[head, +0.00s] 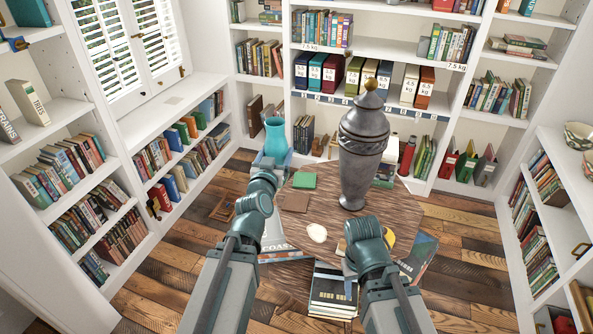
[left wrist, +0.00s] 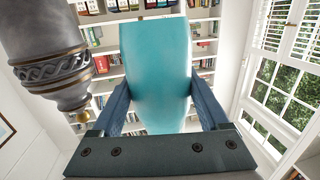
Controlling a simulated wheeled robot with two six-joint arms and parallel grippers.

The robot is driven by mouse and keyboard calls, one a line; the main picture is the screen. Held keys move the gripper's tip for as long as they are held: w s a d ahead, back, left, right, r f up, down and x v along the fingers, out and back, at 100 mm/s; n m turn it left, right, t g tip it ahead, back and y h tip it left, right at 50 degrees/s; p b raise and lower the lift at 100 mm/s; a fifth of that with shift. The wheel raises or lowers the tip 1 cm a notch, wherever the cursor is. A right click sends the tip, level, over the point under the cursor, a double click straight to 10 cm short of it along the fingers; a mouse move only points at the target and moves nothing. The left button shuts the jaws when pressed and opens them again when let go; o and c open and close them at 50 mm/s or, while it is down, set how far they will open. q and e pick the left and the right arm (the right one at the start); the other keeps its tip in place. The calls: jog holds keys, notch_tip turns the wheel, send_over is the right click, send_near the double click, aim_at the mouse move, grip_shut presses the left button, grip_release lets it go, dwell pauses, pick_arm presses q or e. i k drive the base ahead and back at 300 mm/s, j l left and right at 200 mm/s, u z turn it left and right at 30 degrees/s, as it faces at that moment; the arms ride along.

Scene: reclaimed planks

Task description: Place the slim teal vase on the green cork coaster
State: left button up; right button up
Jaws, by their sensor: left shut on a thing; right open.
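The slim teal vase (head: 275,137) is held upright at the left rear of the wooden table (head: 330,215). My left gripper (head: 270,158) is shut on it. In the left wrist view the vase (left wrist: 156,70) fills the space between the two blue fingers (left wrist: 158,105), and the view is upside down. The green cork coaster (head: 304,180) lies bare on the table, right of and nearer than the vase. My right gripper (head: 349,272) is low at the table's front, open and largely hidden by its own wrist; I see nothing held.
A tall grey lidded urn (head: 362,155) stands right of the coaster and shows in the left wrist view (left wrist: 45,45). A brown square coaster (head: 296,202), a white item (head: 317,233) and a yellow item (head: 390,237) lie nearer.

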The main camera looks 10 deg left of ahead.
aim_at(295, 183)
jog(key=i+j+z, duration=0.15)
jog(key=j, duration=0.5)
jog(key=j+z, duration=0.15)
jog(key=j, duration=0.5)
